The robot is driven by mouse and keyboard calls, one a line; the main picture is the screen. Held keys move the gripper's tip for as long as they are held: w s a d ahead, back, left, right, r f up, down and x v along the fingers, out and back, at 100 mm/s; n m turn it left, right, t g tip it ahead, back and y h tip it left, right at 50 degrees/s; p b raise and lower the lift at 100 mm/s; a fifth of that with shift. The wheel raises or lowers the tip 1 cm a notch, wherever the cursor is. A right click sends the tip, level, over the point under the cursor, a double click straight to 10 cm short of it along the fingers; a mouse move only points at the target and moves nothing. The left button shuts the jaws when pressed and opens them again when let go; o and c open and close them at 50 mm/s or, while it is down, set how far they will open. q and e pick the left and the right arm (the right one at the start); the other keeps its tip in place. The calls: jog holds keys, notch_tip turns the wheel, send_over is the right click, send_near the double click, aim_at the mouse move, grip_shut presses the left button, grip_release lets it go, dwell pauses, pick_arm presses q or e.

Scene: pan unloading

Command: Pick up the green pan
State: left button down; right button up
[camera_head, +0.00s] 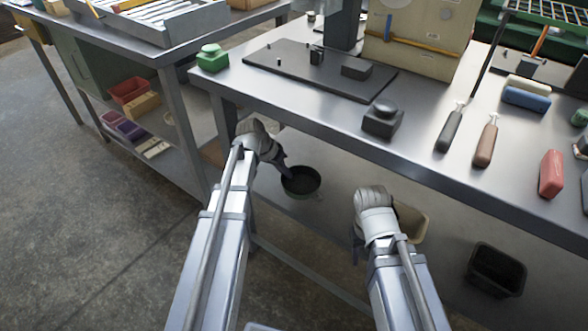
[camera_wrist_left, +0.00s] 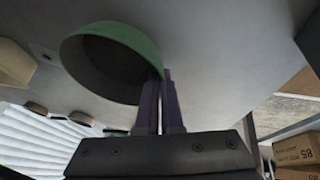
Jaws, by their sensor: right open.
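The green pan (camera_head: 301,182) is round and dark inside. In the head view it is below the workbench top, at the tip of my left gripper (camera_head: 284,172). In the left wrist view the pan (camera_wrist_left: 110,38) shows its green rim and dark inside. My left gripper (camera_wrist_left: 162,78) has its two fingers close together at the pan's rim, with the rim between the tips. I cannot tell whether the pan rests on the lower shelf or is slightly raised. My right gripper (camera_head: 357,250) is open, partly hidden by its own wrist, and away from the pan.
The metal workbench (camera_head: 300,110) overhangs the lower shelf (camera_head: 345,180). A beige bin (camera_head: 411,222) is behind my right wrist, and a black bin (camera_head: 496,270) is farther right. Cardboard boxes (camera_wrist_left: 296,150) show in the left wrist view. A second bench (camera_head: 185,45) stands at the left.

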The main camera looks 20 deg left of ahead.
pick_arm(q)
jog(key=s+a, duration=1)
jog(key=shift+a, duration=0.35)
jog(key=shift+s, duration=0.1)
